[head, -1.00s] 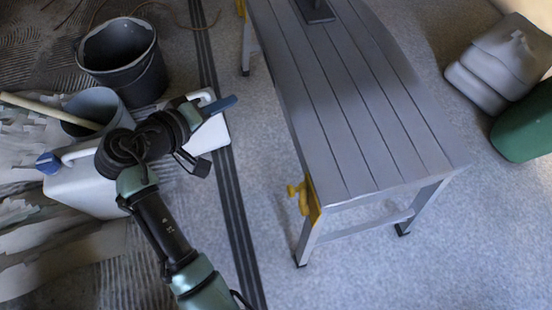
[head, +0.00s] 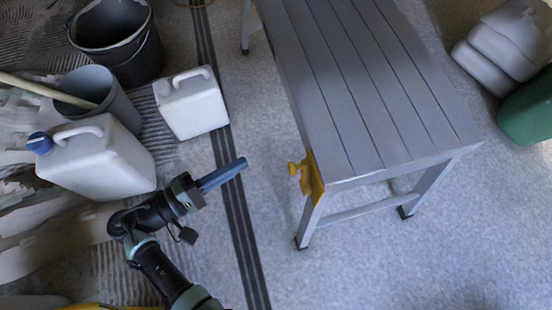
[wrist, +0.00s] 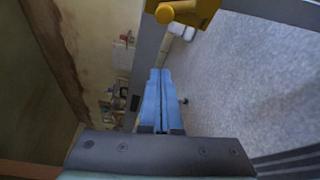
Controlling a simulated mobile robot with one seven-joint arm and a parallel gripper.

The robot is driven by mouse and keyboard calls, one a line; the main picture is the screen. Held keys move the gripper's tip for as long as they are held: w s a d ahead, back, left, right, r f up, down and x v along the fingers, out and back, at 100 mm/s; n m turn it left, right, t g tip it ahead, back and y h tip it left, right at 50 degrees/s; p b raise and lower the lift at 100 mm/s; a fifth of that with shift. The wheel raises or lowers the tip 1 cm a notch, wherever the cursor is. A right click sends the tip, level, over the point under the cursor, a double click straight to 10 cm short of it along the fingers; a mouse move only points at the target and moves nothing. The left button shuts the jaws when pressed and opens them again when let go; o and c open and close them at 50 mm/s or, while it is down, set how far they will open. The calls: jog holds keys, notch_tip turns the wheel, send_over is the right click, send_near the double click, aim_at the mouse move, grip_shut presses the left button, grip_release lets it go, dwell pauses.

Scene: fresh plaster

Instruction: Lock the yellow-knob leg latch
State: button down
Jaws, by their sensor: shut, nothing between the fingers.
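The yellow-knob leg latch (head: 312,180) is on the near left leg of the grey work platform (head: 375,95), just below its deck. Its yellow knob (head: 295,168) sticks out to the left. In the wrist view the knob (wrist: 165,14) and part of the yellow latch plate (wrist: 200,8) show at the top edge, beyond my fingertips. My gripper (head: 243,163) has blue fingers shut together with nothing between them. It is to the left of the knob, clearly apart from it, and points toward it. In the wrist view the shut fingers (wrist: 160,72) are in the middle.
Two white jerrycans (head: 95,158) (head: 190,103) and two dark buckets (head: 115,40) (head: 98,95) stand on the left. Grey sacks (head: 500,50) and a green container (head: 528,108) are at the right. The floor between my gripper and the platform is clear, with dark stripes.

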jog(key=b+x, duration=0.3)
jog(key=x, duration=0.6)
jog(key=shift+s+d+r+b, duration=0.1)
jog(key=shift+s+d+r, duration=0.1)
jog(key=shift+s, duration=0.45)
jog(key=shift+s+d+r+b, duration=0.1)
jog(key=shift+s+d, duration=0.1)
jog(key=shift+s, duration=0.45)
jog(key=shift+s+d+r+b, duration=0.1)
jog(key=shift+s+d+r, duration=0.1)
jog(key=shift+s, duration=0.45)
jog(key=shift+s+d+r+m, duration=0.1)
jog(key=shift+s+r+m, duration=0.2)
jog(key=shift+m, duration=0.5)
jog(key=s+m, duration=0.1)
jog(key=m, duration=0.1)
jog(key=s+d+m+h+b, duration=0.1)
jog(key=s+m, duration=0.1)
jog(key=s+r+m+t+h+b, duration=0.1)
jog(key=m, duration=0.1)
jog(key=shift+s+d, duration=0.25)
jog(key=shift+s, duration=0.1)
jog(key=shift+f, duration=0.1)
jog(key=shift+s+a, duration=0.1)
jog(key=shift+s, duration=0.05)
